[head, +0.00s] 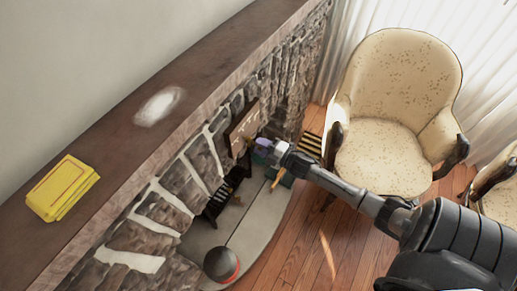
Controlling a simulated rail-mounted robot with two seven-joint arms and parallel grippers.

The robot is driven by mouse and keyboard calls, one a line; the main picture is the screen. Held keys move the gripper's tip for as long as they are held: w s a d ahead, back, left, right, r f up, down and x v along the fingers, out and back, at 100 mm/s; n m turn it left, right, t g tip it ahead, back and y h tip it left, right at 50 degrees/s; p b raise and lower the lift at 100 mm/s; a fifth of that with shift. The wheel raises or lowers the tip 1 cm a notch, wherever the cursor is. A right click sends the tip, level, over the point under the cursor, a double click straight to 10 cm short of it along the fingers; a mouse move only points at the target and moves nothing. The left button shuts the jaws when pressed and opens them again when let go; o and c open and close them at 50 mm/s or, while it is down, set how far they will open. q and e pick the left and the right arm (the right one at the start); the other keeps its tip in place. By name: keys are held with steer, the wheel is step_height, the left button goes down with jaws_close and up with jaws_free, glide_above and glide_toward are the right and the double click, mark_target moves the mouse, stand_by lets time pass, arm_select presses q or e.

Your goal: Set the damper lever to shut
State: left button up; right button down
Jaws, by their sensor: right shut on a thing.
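A brown plate (243,128) is on the stone fireplace front, above the hearth opening. My right gripper (264,150) reaches in from the lower right and is at the plate's lower right edge. It is shut on what looks like the damper lever, which is small and mostly hidden by the fingers. A purple patch shows at the fingertips; I cannot tell if it is part of the lever. The lever's setting cannot be read from here. My left gripper is not in view.
The stone fireplace has a long wooden mantel (200,70) with a yellow book-like stack (62,188) on it. A black grate (226,190) and a dark round thing (221,264) are at the grey hearth (262,215). A cream armchair (385,150) stands right of my arm.

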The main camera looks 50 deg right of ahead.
steer(key=d+n, duration=0.1)
steer(key=r+n, duration=0.1)
steer(key=n, duration=0.1)
steer(key=shift+w+d+r+p, duration=0.15)
steer(key=shift+d+p, duration=0.2)
steer(key=shift+p, duration=0.05)
stand_by(0.4)
steer(key=c, duration=0.8)
jaws_free()
steer(key=shift+c, duration=0.2)
steer(key=s+d+p, duration=0.1)
steer(key=s+d, duration=0.1)
steer(key=s, duration=1.1)
steer(key=shift+s+p, duration=0.35)
